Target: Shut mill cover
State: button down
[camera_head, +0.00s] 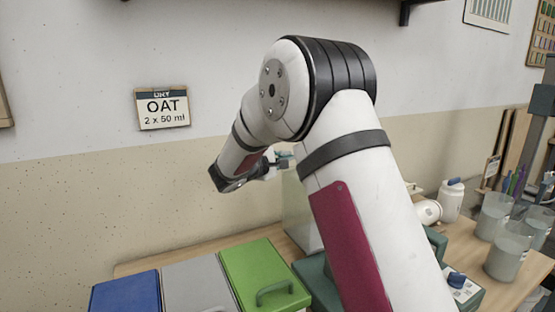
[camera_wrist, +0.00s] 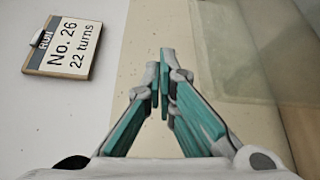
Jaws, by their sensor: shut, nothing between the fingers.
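A pale, see-through upright panel (camera_head: 298,214), which looks like the mill cover, stands behind my arm. A dark green body (camera_head: 316,281), probably the mill, sits below it on the table. My arm hides much of both. The panel seems to fill the right side of the wrist view (camera_wrist: 235,45), standing raised beside my gripper. My gripper (camera_head: 284,161) is up near the panel's top, partly hidden by my arm. In the wrist view its teal-padded fingertips (camera_wrist: 164,75) meet with nothing between them. I cannot tell whether they touch the panel.
Blue (camera_head: 125,294), grey (camera_head: 197,284) and green (camera_head: 257,270) lidded bins stand at the left. Clear beakers (camera_head: 509,250) and a white bottle (camera_head: 451,201) stand at the right. An OAT sign (camera_head: 162,108) and a No. 26 sign (camera_wrist: 62,47) hang on the wall.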

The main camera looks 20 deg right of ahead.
jog(key=shift+s+d+r+p, duration=0.15)
jog(key=shift+s+d, duration=0.2)
jog(key=shift+d, duration=0.35)
jog(key=shift+s+d+p, duration=0.15)
jog(key=shift+s+d, duration=0.15)
jog(key=shift+d, duration=0.4)
jog(key=shift+s+d+r+p, duration=0.15)
jog(key=shift+s+d, duration=0.2)
jog(key=shift+d, duration=0.35)
